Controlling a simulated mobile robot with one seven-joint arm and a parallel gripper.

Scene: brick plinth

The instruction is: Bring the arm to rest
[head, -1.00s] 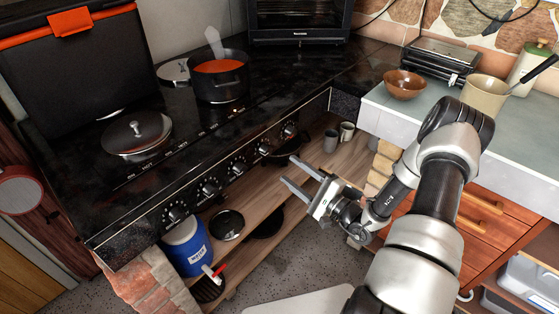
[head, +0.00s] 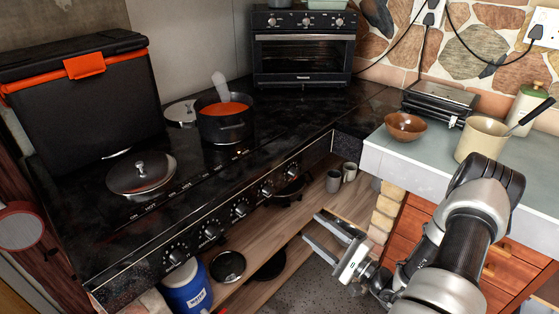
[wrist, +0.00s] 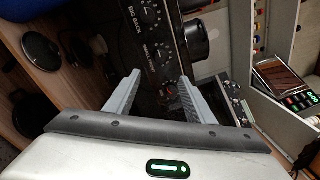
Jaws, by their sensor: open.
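My gripper (head: 322,232) is open and empty in the head view. It hangs at the end of my arm in front of the stove's lower wooden shelf, right of centre and below counter height. In the wrist view its two fingers (wrist: 155,95) stand apart with nothing between them. The black stove front with its knobs (wrist: 150,15) shows beyond the fingers.
A black stove (head: 215,170) carries a pot of red sauce (head: 226,122) and a lidded pan (head: 141,176). A counter (head: 440,150) at right holds a brown bowl (head: 405,126) and a beige pot (head: 480,139). A blue container (head: 187,289) stands lower left.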

